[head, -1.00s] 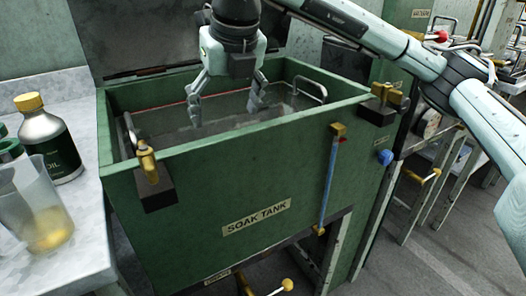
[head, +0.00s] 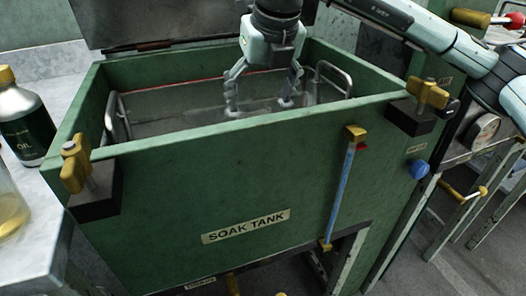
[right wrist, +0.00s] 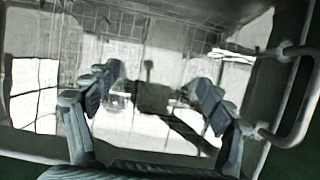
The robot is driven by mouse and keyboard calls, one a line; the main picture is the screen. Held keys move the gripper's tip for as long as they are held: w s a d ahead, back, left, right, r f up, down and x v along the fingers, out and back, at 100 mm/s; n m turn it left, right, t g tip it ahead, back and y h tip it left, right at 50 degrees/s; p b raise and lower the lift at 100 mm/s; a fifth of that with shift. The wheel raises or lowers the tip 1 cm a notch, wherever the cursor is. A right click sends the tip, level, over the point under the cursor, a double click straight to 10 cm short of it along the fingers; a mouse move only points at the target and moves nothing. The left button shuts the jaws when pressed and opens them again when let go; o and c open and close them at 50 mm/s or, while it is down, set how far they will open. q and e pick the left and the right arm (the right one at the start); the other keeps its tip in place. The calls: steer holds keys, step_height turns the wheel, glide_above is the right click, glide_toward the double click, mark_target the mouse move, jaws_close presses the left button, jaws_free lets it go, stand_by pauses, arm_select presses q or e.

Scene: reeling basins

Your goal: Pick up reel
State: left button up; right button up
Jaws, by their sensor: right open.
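I cannot make out a reel in either view. My right gripper (head: 259,104) is open and empty, pointing down inside the green soak tank (head: 215,190). Its fingertips are at or just above the liquid surface; I cannot tell which. In the right wrist view the two fingers of the right gripper (right wrist: 150,98) are spread apart, with pale glare and dark shapes, perhaps reflections, between them. The tank's front wall hides the lower part of its inside. My left gripper is not in view.
A metal handle (head: 334,78) stands at the tank's right inner side and shows in the right wrist view (right wrist: 297,95). Brass clamps (head: 75,165) (head: 428,92) sit on the front corners. A raised lid (head: 150,22) is behind. A dark bottle (head: 24,120) stands on the left counter.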

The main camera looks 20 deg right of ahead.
steer(key=x, duration=0.5)
steer(key=shift+s+d+f, duration=0.15)
steer(key=shift+d+f, duration=0.2)
steer(key=shift+f, duration=0.05)
steer(key=c, duration=1.4)
steer(key=shift+o, duration=0.2)
steer(key=shift+r+p, duration=0.15)
steer(key=shift+p, duration=0.15)
